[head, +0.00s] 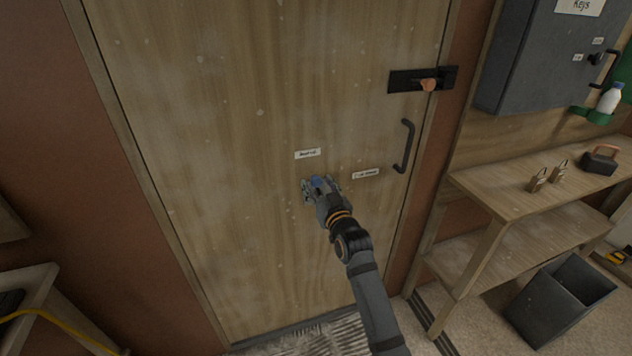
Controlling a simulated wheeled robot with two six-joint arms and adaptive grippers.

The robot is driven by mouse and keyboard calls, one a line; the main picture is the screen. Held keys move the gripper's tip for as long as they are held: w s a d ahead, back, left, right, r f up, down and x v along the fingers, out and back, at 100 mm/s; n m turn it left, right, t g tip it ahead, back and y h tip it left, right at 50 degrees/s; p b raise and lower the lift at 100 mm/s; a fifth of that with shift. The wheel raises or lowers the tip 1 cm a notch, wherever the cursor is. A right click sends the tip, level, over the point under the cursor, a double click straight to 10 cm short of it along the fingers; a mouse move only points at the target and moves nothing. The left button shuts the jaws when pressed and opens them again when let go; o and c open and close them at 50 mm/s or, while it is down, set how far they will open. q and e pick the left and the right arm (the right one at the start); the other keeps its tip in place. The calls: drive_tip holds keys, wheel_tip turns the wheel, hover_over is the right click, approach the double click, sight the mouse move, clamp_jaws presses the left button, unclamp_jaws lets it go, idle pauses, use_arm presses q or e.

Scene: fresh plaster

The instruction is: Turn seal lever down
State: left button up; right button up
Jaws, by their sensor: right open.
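My right gripper (314,186) is open at the wooden door (240,110), just below a small white label (307,153). A second white label (366,173) is on the door to the right of the gripper; the writing on both is too small to read surely. My left gripper is not in view.
A grey key cabinet (540,55) hangs right, above a wooden shelf (505,190) with padlocks (538,180). A dark bin (560,299) stands below.

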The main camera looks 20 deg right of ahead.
drive_tip(key=shift+w, duration=0.9)
clamp_jaws()
